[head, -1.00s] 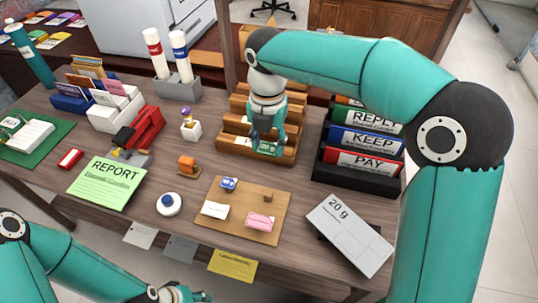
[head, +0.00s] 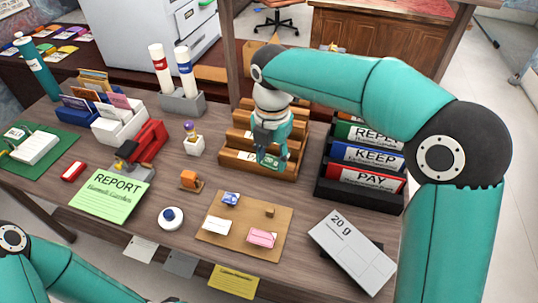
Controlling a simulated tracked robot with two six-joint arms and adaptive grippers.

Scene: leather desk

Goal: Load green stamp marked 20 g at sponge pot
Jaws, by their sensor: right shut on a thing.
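My right gripper (head: 271,157) is at the front step of the brown wooden stepped rack (head: 232,158). It is shut on a green stamp (head: 268,163), which shows only partly between and below the fingers. Its marking is too small to read. The sponge pot (head: 171,218), a round white pot with a blue top, stands front left of the rack, apart from the gripper. A grey panel (head: 352,251) marked 20 g lies at the front right. My left arm shows at the lower left, but its gripper is out of the frame.
A tan board (head: 236,244) with small items lies between the sponge pot and the panel. An orange-topped stamper (head: 190,180) stands behind the pot. A black rack of binders (head: 358,187) stands right of the wooden rack. A green report sheet (head: 110,196) lies left.

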